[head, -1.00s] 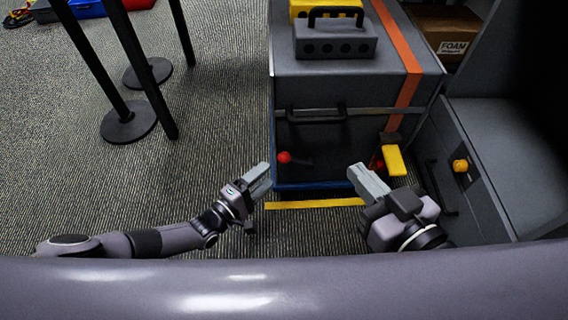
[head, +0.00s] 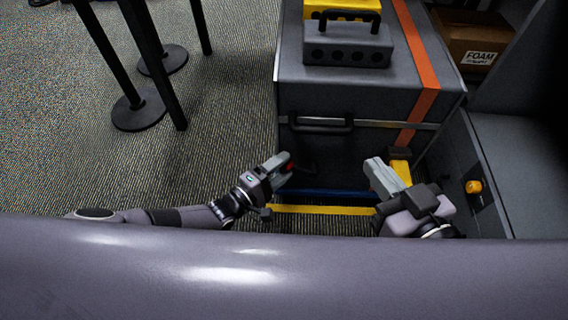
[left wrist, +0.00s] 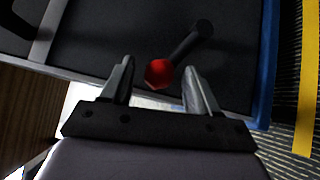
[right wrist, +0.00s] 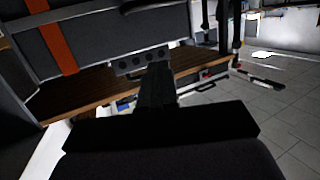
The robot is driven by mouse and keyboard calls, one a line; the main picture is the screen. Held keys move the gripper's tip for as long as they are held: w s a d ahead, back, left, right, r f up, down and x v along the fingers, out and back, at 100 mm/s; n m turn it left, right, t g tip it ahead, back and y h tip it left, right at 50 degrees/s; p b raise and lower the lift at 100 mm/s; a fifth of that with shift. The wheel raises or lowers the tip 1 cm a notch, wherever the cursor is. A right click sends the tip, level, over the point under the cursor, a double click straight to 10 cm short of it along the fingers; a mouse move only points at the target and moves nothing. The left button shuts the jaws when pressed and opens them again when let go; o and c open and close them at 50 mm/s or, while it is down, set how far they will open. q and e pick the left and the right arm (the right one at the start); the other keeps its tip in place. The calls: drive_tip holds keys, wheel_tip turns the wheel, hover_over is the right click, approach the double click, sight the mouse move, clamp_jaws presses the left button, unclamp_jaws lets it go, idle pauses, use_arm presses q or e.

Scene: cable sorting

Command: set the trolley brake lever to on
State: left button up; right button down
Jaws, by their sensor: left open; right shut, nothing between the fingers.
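The brake lever is a dark arm (left wrist: 190,42) with a red ball knob (left wrist: 159,73) on the front of the grey trolley (head: 345,98). In the left wrist view the knob sits between the fingertips of my open left gripper (left wrist: 153,88), nearer the left-right middle, with no clear grip on it. In the head view the left gripper (head: 287,165) is at the trolley's lower front and mostly covers the knob. My right gripper (head: 379,170) is shut and empty, in front of the trolley's right side by a yellow part (head: 401,170).
A grey case (head: 348,47) stands on the trolley top. A trolley handle (head: 320,124) juts out above the lever. Black posts (head: 146,55) stand on the floor at left. A grey cabinet with a yellow knob (head: 473,187) is close at right. A yellow floor strip (head: 320,210) lies in front.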

use_arm(q)
clamp_jaws()
drive_tip(key=shift+r, duration=0.15)
drive_tip(key=shift+d+r+p, duration=0.1)
drive_tip(key=shift+p, duration=0.25)
